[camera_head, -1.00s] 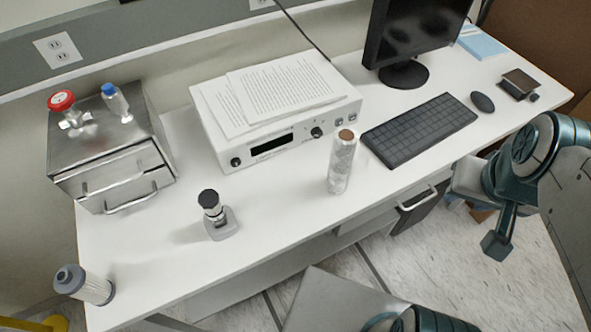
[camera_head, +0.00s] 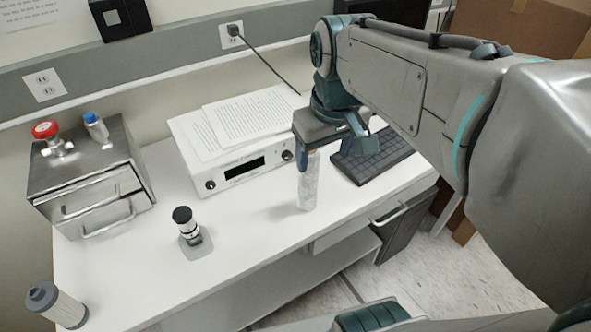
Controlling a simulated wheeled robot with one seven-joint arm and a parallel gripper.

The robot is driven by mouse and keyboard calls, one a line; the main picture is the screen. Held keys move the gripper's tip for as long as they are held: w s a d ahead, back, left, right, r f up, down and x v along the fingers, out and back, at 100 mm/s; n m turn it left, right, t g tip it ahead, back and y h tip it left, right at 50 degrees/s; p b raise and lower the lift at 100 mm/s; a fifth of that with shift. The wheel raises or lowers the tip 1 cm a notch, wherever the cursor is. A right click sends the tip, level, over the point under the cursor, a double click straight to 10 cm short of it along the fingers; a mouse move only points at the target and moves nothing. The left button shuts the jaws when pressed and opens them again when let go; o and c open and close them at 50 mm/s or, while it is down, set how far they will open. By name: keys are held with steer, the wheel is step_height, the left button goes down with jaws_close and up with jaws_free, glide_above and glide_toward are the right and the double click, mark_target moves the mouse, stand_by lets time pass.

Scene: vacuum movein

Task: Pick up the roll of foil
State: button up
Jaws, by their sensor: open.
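The roll of foil (camera_head: 308,186) stands upright on the white desk, right of centre, in front of the white instrument box. It looks silvery and clear. My gripper (camera_head: 329,150) comes in from the upper right and points down at the roll's top. Its jaws are open. One finger overlaps the roll's upper end in the picture and the other shows to the right of it. The top of the roll is hidden, so I cannot tell whether the fingers touch it.
The white instrument (camera_head: 238,172) with papers on it stands behind the roll. A keyboard (camera_head: 372,158) lies to the right, partly behind my arm. A small microscope-like device (camera_head: 187,232), a metal drawer unit (camera_head: 85,168) and a filter cylinder (camera_head: 56,304) are to the left. The desk front is clear.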

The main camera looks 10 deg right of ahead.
steer(key=w+r+n, duration=0.1)
steer(key=w, duration=0.1)
steer(key=w+r+n+g+b, duration=0.1)
steer(key=w, duration=0.2)
steer(key=w+n+g+b, duration=0.1)
steer(key=w, duration=0.2)
steer(key=shift+r+n, duration=0.3)
steer(key=shift+r, duration=0.1)
glide_toward(308, 180)
steer(key=shift+w+d+f, duration=0.2)
steer(key=shift+w+f, duration=0.1)
steer(key=shift+w, duration=0.25)
steer(key=shift+w+d+f, duration=0.2)
steer(key=shift+w+f, duration=0.15)
steer(key=shift+w, duration=0.15)
steer(key=shift+w+f+p, duration=0.15)
steer(key=shift+f+p, duration=0.05)
steer(key=shift+f, duration=1.1)
steer(key=shift+w+f+p, duration=0.1)
steer(key=shift+f+p, duration=0.1)
steer(key=shift+f, duration=1.1)
jaws_close()
